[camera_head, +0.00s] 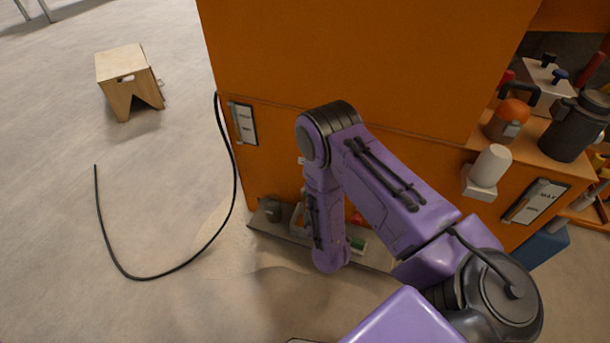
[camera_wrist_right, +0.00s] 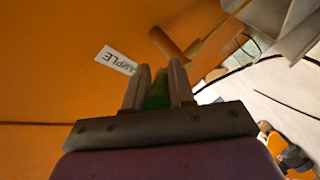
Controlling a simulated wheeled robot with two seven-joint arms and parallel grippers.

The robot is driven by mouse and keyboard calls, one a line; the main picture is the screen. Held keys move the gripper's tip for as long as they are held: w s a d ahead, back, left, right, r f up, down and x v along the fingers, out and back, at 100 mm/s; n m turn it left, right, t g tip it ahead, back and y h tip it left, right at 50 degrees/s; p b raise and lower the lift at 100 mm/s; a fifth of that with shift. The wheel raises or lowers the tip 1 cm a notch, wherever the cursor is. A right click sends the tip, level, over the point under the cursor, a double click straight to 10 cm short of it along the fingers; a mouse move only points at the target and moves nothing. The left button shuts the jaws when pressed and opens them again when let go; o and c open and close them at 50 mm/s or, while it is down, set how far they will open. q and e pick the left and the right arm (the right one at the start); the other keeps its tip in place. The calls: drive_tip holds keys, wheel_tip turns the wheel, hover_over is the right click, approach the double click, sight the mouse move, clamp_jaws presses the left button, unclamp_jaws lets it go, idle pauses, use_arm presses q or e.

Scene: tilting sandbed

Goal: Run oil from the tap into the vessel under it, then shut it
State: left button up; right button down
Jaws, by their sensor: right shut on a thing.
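In the right wrist view, my right gripper (camera_wrist_right: 159,72) is shut on a green piece (camera_wrist_right: 157,92), seen as a narrow strip between the two fingers. A brown cylindrical fitting (camera_wrist_right: 172,45) sticks out from the orange wall just beyond the fingertips; it looks like part of the tap. A white label reading "SAMPLE" (camera_wrist_right: 116,60) is on the wall beside it. In the head view my right forearm hides this gripper and the tap. I cannot make out the vessel for certain in either view. My left gripper is in neither view.
The large orange cabinet (camera_head: 350,50) fills the middle of the head view. A shelf at right holds a dark jug (camera_head: 575,128) and an orange-topped pot (camera_head: 508,118). A black hose (camera_head: 150,277) lies on the floor by a wooden stool (camera_head: 122,65). The left floor is mostly clear.

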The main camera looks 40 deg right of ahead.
idle(0.4)
drive_tip(key=c, duration=1)
unclamp_jaws()
drive_tip(key=shift+c, duration=0.2)
drive_tip(key=p+v, duration=0.2)
drive_tip(key=v, duration=0.8)
drive_tip(key=shift+s, duration=0.3)
drive_tip(key=shift+a, duration=0.1)
